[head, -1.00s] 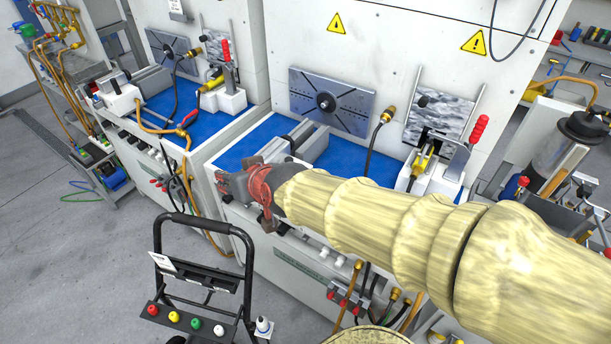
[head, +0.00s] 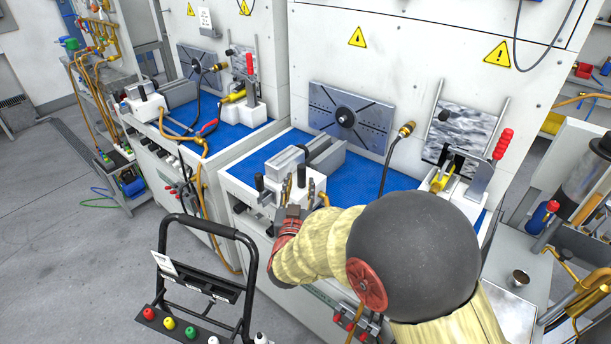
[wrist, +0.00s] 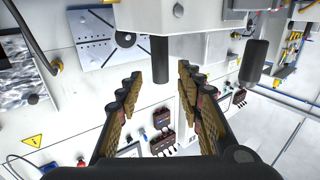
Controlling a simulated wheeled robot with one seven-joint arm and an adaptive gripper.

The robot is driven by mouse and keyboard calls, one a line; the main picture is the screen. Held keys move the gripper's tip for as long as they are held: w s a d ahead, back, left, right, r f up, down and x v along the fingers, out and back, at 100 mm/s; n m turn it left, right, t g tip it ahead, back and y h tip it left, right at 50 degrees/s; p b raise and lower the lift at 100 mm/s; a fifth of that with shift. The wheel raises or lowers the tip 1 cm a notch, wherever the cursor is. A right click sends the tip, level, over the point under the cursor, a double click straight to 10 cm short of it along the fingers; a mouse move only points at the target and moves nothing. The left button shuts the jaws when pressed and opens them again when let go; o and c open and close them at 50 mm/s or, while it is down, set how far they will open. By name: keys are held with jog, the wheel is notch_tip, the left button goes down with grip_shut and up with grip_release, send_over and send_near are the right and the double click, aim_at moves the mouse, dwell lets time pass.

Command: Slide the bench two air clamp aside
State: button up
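The air clamp on the nearer bench is a white block (head: 316,183) with a grey bar, at the left of the blue bench top. Its white body also shows at the top of the wrist view (wrist: 205,18). A dark post (wrist: 160,58) hangs from it in that view. My gripper (head: 299,194) is open at the front of this clamp. In the wrist view my gripper (wrist: 160,80) has its fingers apart, with the post's end between or just beyond the tips. I cannot tell whether they touch. A second dark handle (wrist: 254,62) stands to the right, outside the fingers.
A similar clamp (head: 146,108) sits on the farther bench at left. A slotted grey plate (head: 376,130) stands behind the nearer clamp. A red-handled toggle clamp (head: 502,145) is at right. A black-framed stand (head: 247,262) with coloured knobs is in front. Blue bench top (head: 368,178) is clear between the clamps.

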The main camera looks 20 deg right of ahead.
aim_at(301, 175)
jog(key=b+x, duration=0.1)
jog(key=x, duration=0.5)
jog(key=shift+c, duration=1.2)
grip_shut()
